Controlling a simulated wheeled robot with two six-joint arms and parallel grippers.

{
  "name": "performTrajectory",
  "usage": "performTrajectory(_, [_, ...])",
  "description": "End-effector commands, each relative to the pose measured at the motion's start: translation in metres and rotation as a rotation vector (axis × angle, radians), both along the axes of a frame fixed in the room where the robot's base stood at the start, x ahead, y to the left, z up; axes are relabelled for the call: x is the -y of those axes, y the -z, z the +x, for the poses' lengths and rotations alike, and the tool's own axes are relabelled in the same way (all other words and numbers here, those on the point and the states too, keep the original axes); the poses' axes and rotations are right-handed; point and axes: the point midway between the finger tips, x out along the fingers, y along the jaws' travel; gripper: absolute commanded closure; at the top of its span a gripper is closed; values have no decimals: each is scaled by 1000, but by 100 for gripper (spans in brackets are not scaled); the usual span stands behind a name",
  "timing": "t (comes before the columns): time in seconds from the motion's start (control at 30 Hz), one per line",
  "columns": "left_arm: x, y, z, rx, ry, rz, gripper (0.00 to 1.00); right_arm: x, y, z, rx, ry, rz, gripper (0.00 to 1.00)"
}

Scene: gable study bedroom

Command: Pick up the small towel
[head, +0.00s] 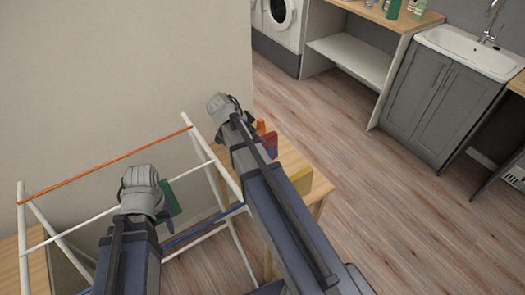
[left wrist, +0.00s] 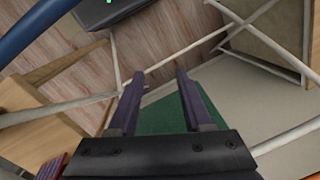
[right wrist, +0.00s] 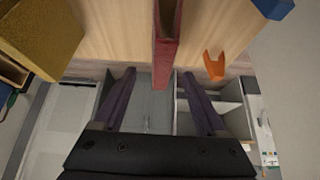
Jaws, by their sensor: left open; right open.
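A dark green flat piece (head: 168,200), which looks like the small towel, shows by the white drying rack just right of my left wrist in the head view. In the left wrist view the green piece (left wrist: 160,113) lies behind and between the fingers of my left gripper (left wrist: 156,75). The left jaws are open, and I cannot tell whether they touch it. Part of it is hidden by the gripper. My right gripper (right wrist: 159,74) is open and empty, pointing toward a small wooden table with a red item (right wrist: 167,40) at its edge.
The drying rack (head: 200,150) has white tubes, an orange bar (head: 105,165) and a blue bar. A wall stands behind. Floor (head: 390,220) to the right is clear.

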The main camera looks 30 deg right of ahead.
Motion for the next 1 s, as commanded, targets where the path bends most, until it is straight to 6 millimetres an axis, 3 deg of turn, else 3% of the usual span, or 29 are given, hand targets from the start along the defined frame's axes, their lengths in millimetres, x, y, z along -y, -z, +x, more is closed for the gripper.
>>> performTrajectory(0.3, [0,37,0,0,0,0,50,24,37,5,1,2,0,26])
performTrajectory(0.6, [0,37,0,0,0,0,50,27,37,5,1,1,0,26])
performTrajectory(1.0, [0,37,0,0,0,0,50,27,37,5,1,1,0,71])
